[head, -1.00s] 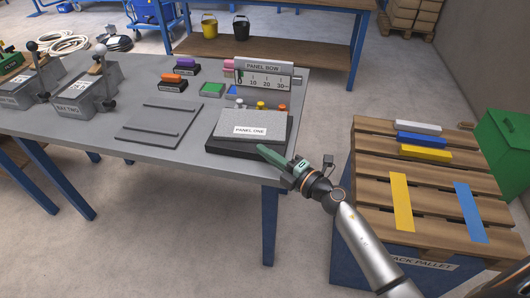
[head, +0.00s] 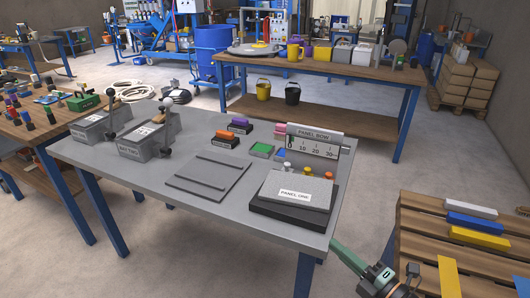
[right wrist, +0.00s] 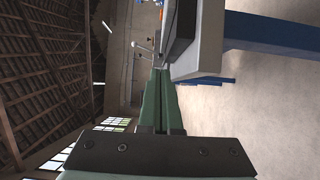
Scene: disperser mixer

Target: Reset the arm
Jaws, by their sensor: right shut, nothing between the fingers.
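My right gripper (head: 348,257) is at the lower right of the head view, by the front right corner of the grey table (head: 130,188). Its green fingers are shut and empty; they also show together in the right wrist view (right wrist: 160,105). The panel one block (head: 296,190), grey on a black base, sits on the table to the left of and beyond the fingertips. The gripper looks apart from it. My left gripper is in no view.
A wooden pallet (head: 415,222) with white, blue and yellow bars stands at the right. The panel bow gauge (head: 314,145) and small coloured blocks stand behind panel one. Lever boxes (head: 148,145) stand at the table's left. Open floor (head: 365,185) lies between table and pallet.

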